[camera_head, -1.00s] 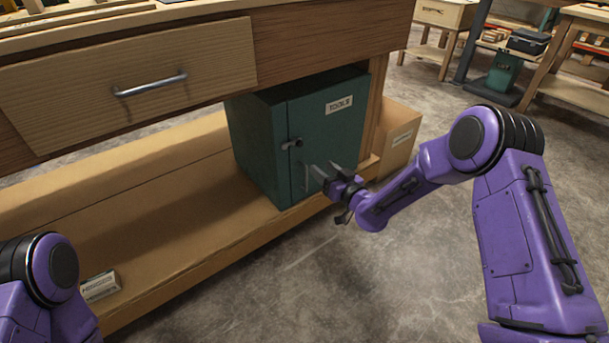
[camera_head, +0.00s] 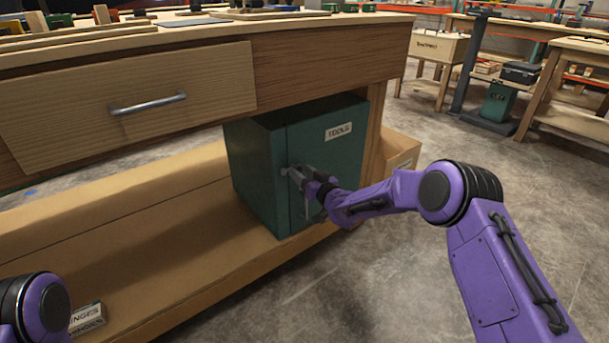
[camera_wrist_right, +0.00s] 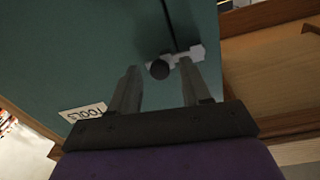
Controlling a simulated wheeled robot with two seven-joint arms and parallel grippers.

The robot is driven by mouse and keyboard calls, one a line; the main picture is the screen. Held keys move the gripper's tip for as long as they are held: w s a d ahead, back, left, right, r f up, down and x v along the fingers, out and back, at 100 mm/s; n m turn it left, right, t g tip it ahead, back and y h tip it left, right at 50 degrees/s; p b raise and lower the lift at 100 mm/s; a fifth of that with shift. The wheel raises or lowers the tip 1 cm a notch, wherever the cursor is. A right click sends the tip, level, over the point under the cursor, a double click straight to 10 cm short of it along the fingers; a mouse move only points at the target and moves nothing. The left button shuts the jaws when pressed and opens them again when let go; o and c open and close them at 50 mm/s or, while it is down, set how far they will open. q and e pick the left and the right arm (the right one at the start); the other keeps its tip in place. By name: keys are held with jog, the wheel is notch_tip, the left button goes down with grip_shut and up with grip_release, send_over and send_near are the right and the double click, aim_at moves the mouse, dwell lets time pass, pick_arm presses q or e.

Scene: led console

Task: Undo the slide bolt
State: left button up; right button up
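The slide bolt (camera_wrist_right: 188,55) is a light grey metal fitting across the dark door gap of the green tool cabinet (camera_head: 262,185). Its dark round knob (camera_wrist_right: 160,70) faces the right wrist camera. In the head view a small part of the bolt (camera_head: 284,171) shows at the door's left edge; the rest is behind my gripper. My right gripper (camera_head: 298,176) is at the bolt. In the right wrist view its fingers (camera_wrist_right: 159,66) are apart, one on each side of the knob, with gaps showing. My left gripper is out of view; only part of that arm shows at bottom left.
The cabinet stands on the lower shelf (camera_head: 150,245) of a wooden bench, under a drawer with a metal handle (camera_head: 148,104). A door handle (camera_head: 307,205) is below my right gripper. Open floor lies at right.

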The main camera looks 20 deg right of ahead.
grip_shut()
jog(key=shift+w+d+r, duration=0.15)
jog(key=shift+w+d, duration=0.05)
jog(key=shift+d, duration=0.2)
jog(key=shift+w+d, duration=0.15)
jog(key=shift+d, duration=0.35)
jog(key=shift+w+d, duration=0.15)
jog(key=shift+d, duration=0.55)
jog(key=shift+c, duration=0.3)
grip_release()
jog(key=shift+o, duration=1.2)
jog(key=shift+d, duration=0.1)
jog(key=shift+a, duration=0.3)
jog(key=shift+s+d+p, duration=0.1)
jog(key=shift+s+p, duration=0.25)
jog(key=shift+p, duration=0.05)
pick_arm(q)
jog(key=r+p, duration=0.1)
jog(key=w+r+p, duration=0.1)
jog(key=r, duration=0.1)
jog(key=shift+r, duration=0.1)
pick_arm(e)
send_near(302, 162)
jog(key=v, duration=0.5)
jog(key=shift+s+d, duration=0.2)
jog(key=shift+s, duration=0.1)
